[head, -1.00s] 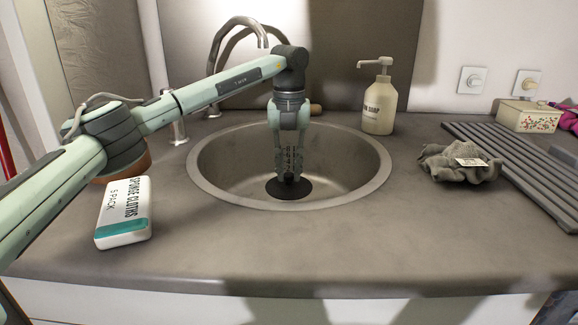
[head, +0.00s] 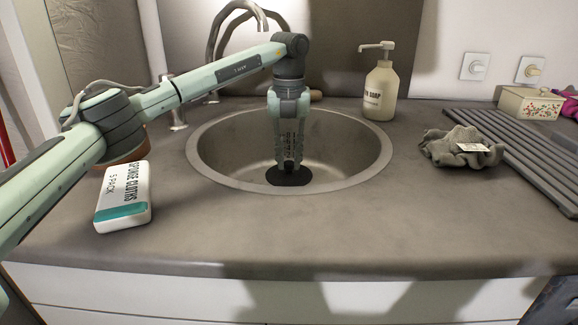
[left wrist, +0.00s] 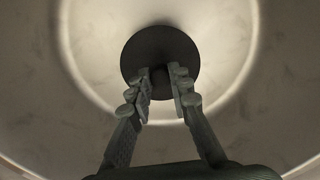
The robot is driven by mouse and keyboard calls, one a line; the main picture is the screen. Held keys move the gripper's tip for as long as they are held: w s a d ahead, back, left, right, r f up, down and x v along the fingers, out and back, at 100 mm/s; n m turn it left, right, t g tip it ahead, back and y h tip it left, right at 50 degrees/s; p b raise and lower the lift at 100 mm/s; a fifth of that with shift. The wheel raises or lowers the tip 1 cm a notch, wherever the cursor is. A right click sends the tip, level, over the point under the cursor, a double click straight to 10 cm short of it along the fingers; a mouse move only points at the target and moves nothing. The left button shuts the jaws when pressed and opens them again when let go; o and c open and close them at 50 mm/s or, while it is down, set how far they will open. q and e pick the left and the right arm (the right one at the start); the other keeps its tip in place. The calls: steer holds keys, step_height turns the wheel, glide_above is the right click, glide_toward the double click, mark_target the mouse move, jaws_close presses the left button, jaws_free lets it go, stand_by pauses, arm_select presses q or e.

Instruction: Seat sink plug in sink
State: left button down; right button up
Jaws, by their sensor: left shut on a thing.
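The sink (head: 345,150) is a round metal basin set into the grey counter. The sink plug (head: 289,178) is a dark round disc low in the basin; it also shows in the left wrist view (left wrist: 160,48). My left gripper (head: 289,168) points straight down into the sink and is shut on the plug's middle. In the left wrist view the fingertips (left wrist: 159,82) meet the plug at its near side and centre. The drain is hidden, and I cannot tell whether the plug touches the basin floor. My right gripper is not in view.
A soap bottle (head: 380,90) stands behind the sink to the right. A crumpled grey cloth (head: 455,147) and a ribbed drainer (head: 520,150) lie at right. A sponge cloths pack (head: 123,195) lies at left. The tap (head: 215,45) stands behind my arm.

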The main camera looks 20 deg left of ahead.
mark_target(289, 178)
arm_select(q)
steer(key=shift+f, duration=0.15)
steer(key=shift+f+b, duration=0.95)
steer(key=shift+f, duration=1.9)
steer(key=c, duration=1.3)
jaws_free()
steer(key=shift+r, duration=0.1)
step_height(289, 178, up, 12)
steer(key=shift+f, duration=0.1)
